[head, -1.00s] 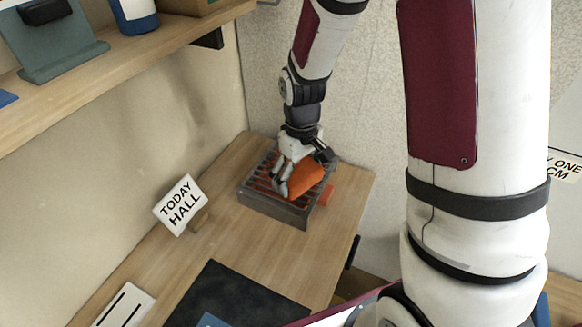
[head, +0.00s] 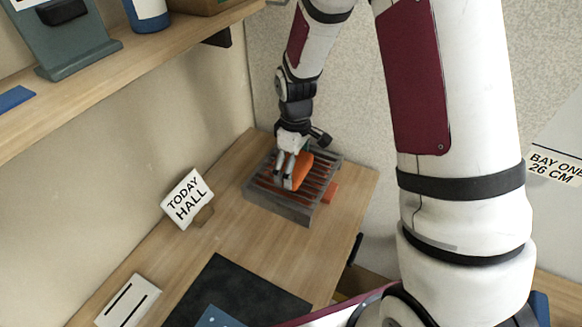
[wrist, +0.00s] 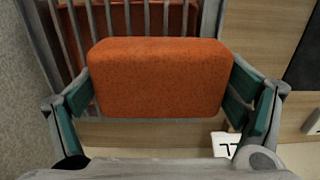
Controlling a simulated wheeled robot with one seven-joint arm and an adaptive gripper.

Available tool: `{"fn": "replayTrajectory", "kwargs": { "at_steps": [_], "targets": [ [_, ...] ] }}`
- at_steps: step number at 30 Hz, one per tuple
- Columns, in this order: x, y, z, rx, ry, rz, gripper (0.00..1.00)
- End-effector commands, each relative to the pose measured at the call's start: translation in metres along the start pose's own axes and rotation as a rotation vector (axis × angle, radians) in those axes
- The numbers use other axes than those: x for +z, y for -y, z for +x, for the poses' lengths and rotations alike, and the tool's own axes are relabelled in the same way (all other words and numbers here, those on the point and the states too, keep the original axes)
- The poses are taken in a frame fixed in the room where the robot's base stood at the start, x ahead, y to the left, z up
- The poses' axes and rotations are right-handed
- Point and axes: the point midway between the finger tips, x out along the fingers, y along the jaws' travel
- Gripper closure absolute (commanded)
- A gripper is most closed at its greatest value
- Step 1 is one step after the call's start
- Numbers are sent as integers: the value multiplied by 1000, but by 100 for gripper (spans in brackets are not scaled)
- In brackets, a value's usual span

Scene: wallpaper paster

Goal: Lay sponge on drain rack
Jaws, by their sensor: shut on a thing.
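The orange sponge (head: 303,170) is held in my gripper (head: 286,180) over the drain rack. In the wrist view the sponge (wrist: 158,80) sits between the two green-padded fingers (wrist: 160,88), which press its left and right ends. The drain rack (head: 279,213) is a grey slatted tray on the wooden counter near the corner. Its bars (wrist: 130,18) show just beyond the sponge in the wrist view. I cannot tell whether the sponge touches the slats; my fingers hide part of it.
A "TODAY HALL" sign (head: 187,199) stands left of the rack. A reddish-orange piece (head: 330,193) shows at the rack's right side. A dark mat (head: 235,293) lies nearer, and the counter (head: 240,235) between is clear. A wall shelf (head: 120,60) overhangs on the left.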

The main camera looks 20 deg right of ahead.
Motion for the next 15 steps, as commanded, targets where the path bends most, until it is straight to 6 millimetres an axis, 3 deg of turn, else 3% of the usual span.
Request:
{"fn": "replayTrajectory", "kwargs": {
  "at_steps": [3,9,15],
  "targets": [
    [-14,-13,2,0,0,0,38],
    [-20,-19,6,-1,1,0,38],
    [-19,-19,30,-3,4,1,38]
  ]
}}
